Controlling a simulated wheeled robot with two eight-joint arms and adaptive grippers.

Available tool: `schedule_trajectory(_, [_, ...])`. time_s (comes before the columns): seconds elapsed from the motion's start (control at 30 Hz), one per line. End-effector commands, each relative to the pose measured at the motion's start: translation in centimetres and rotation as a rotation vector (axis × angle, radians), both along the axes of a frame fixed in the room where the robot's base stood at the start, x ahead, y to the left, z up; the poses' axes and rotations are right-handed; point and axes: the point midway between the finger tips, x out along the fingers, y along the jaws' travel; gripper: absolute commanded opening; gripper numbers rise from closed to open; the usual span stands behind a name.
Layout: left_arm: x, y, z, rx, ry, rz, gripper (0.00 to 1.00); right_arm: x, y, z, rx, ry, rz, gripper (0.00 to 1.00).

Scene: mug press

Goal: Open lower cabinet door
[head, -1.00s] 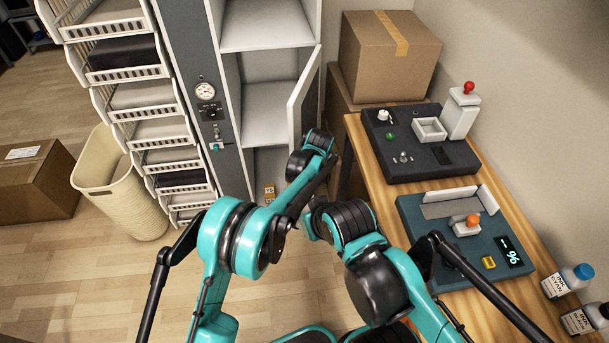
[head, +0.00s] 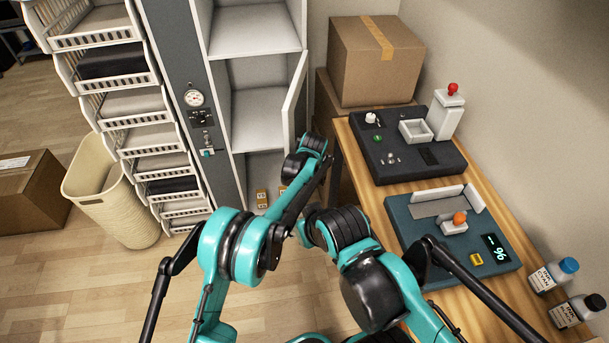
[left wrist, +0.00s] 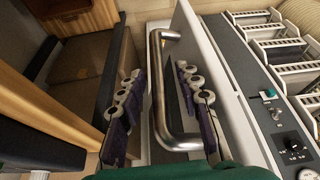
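The tall cabinet (head: 183,60) stands at the centre of the head view. A white door (head: 296,95) stands open on its right side. Behind my arm, the low compartment (head: 258,165) shows small boxes (head: 262,198) inside. In the left wrist view, a metal bar handle (left wrist: 157,85) on a white door panel (left wrist: 220,70) lies between the two fingers of my left gripper (left wrist: 160,100). The fingers are apart, one on each side of the bar, and no firm grip shows. In the head view my arms hide the left gripper and the lower door front. My right gripper is not visible.
A wooden workbench (head: 365,165) with two dark devices stands close on the right, beside a cardboard box (head: 375,60). A basket rack (head: 130,105) and beige bin (head: 110,200) are at left. Open floor (head: 90,290) lies at the front left.

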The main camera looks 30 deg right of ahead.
Motion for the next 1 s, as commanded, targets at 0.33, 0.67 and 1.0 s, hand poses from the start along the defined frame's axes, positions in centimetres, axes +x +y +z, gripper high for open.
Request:
schedule_trajectory(0.33, [-1.4,0.2,3.3,0.001,0.001,-0.002,0.34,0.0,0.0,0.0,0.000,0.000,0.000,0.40])
schedule_trajectory(0.67, [-3.9,0.7,9.4,-0.001,0.000,-0.001,0.34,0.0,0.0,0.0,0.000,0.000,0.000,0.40])
schedule_trajectory(1.0, [-4.5,0.8,11.1,0.000,0.000,0.000,0.34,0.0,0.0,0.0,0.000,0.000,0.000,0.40])
